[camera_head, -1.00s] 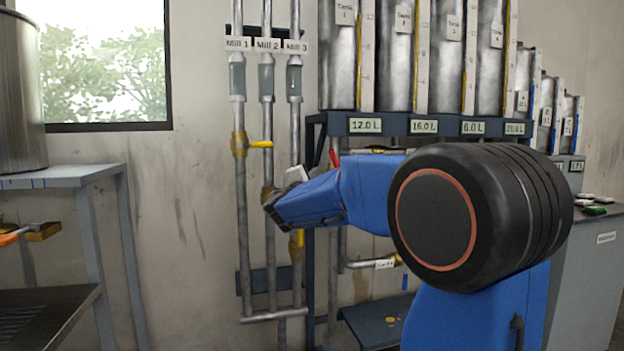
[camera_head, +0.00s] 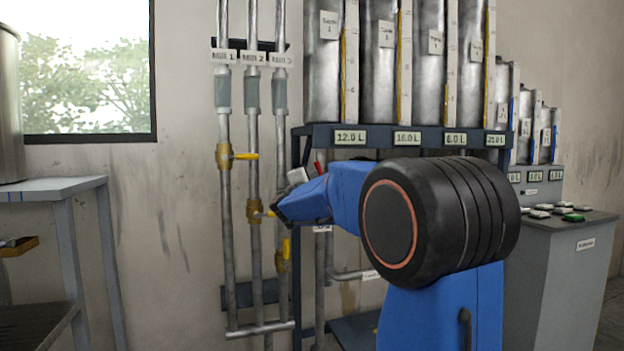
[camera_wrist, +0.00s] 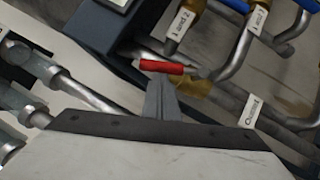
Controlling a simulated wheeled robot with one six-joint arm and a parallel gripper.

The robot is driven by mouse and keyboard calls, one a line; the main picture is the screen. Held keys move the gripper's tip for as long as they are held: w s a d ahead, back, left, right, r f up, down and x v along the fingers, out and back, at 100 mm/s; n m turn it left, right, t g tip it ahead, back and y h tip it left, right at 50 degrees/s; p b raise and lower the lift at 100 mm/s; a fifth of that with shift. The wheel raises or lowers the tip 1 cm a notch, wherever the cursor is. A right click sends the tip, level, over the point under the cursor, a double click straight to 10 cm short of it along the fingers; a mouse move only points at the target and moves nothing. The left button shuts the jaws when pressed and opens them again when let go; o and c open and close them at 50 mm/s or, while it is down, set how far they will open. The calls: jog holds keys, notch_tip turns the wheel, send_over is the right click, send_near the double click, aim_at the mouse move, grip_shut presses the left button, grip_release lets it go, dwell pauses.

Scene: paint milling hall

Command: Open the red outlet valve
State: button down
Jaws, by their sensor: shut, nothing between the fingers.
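The red valve handle (camera_head: 320,169) shows in the head view just above my blue arm, below the shelf with the tanks. In the wrist view the red handle (camera_wrist: 162,67) lies across the picture, right at the tips of my gripper (camera_wrist: 160,88). The grey fingers are together with nothing between them. I cannot tell whether they touch the handle. A brass valve body (camera_wrist: 196,87) is beside the handle's right end.
Vertical mill pipes with yellow-handled valves (camera_head: 240,156) stand left of my arm. Labelled tanks (camera_head: 380,60) stand on a dark shelf (camera_head: 430,140) above. A button console (camera_head: 560,225) is at the right. A grey table (camera_head: 50,188) is at the left.

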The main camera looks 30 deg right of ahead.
jog(key=shift+s+d+r+m+g+y, duration=0.2)
jog(key=shift+d+r+m+g, duration=0.2)
jog(key=shift+m, duration=0.3)
jog(key=shift+s+d+r+m+g+y, duration=0.1)
jog(key=shift+d+r+m+g+y, duration=0.1)
jog(key=shift+d+r+m+g, duration=0.35)
jog(key=shift+d+r+m, duration=0.1)
jog(key=shift+d+m, duration=0.25)
send_near(320, 170)
jog(key=a, duration=0.1)
jog(key=s+a, duration=0.1)
jog(key=a, duration=0.3)
jog(key=shift+s+r, duration=0.35)
